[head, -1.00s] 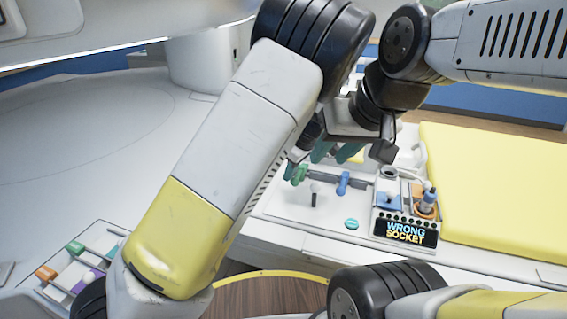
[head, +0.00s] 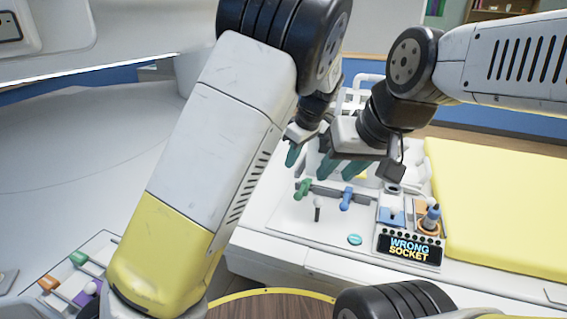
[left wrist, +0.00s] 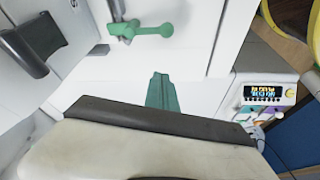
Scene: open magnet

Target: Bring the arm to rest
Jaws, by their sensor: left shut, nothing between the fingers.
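My left gripper (head: 291,155) is shut and empty, its teal fingertips above the back left of the white console (head: 275,215). The shut fingers (left wrist: 162,92) also show in the left wrist view, over a bare white surface. My right gripper (head: 340,168) is just to its right, its two teal fingers apart with nothing visible between them. A green handle (head: 302,188) and a blue handle (head: 347,199) stand on the console below the grippers. A green handle (left wrist: 150,29) also shows in the left wrist view, clear of the fingers.
A panel reading "WRONG SOCKET" (head: 409,248) stands on the console, with an orange socket holding a plug (head: 430,216) behind it. A yellow pad (head: 500,215) lies to the right. Another panel with coloured handles (head: 75,270) is at the lower left. The two forearms are close together.

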